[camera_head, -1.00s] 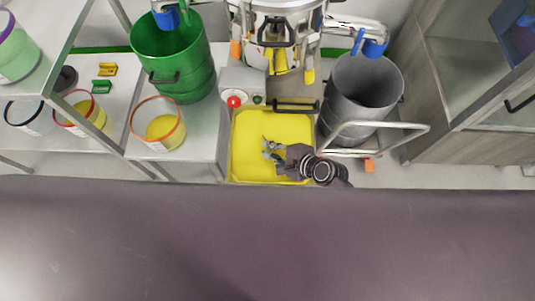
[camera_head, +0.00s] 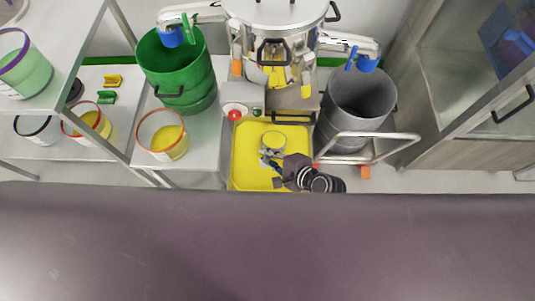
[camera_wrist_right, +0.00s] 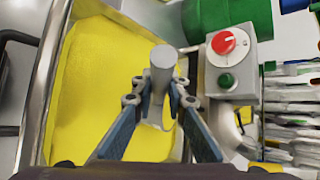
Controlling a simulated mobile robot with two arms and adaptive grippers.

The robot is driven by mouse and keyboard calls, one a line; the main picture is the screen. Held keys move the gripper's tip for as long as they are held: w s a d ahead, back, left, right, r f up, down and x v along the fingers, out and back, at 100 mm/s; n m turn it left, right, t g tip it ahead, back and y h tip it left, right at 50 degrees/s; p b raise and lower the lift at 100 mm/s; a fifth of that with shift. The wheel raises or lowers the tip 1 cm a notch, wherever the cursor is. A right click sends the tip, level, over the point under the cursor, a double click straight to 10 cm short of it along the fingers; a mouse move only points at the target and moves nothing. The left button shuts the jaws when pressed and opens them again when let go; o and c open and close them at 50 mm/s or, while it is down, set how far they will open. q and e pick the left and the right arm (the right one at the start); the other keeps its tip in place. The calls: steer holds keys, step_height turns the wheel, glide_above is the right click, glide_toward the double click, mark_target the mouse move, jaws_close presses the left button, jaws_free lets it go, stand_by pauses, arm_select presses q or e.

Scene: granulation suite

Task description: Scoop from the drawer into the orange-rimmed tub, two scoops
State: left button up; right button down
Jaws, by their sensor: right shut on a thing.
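The drawer (camera_head: 236,167) is open below the machine and filled with yellow powder, and it also shows in the wrist view (camera_wrist_right: 50,95). My right gripper (camera_head: 277,160) is over the drawer, shut on the grey handle (camera_wrist_right: 163,66) of a scoop. The round scoop bowl (camera_head: 273,143) shows yellow powder at its top and sits over the drawer's powder. In the wrist view the bowl is mostly hidden behind the handle and fingers. The orange-rimmed tub (camera_head: 162,136) stands on the table left of the drawer, with yellow powder inside. My left gripper is not in view.
A control box with a red knob (camera_head: 235,114) stands at the drawer's back left. A green drum (camera_head: 178,75) is behind the tub. A grey drum (camera_head: 358,105) with a rail (camera_head: 370,137) is right of the drawer. More tubs (camera_head: 87,121) stand at the left.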

mark_target(265, 158)
steer(key=shift+s+r+p, duration=0.2)
steer(key=shift+r+p, duration=0.15)
steer(key=shift+r, duration=0.4)
steer(key=shift+s+a+r+n+t+b, duration=0.15)
steer(key=shift+s+r+n+t+b, duration=0.15)
steer(key=shift+s+r+t, duration=0.3)
steer(key=shift+s+r+n+t, duration=0.1)
steer(key=shift+r+n+t, duration=0.25)
steer(key=shift+r, duration=0.25)
steer(key=shift+a+b, duration=0.1)
steer(key=shift+b, duration=0.2)
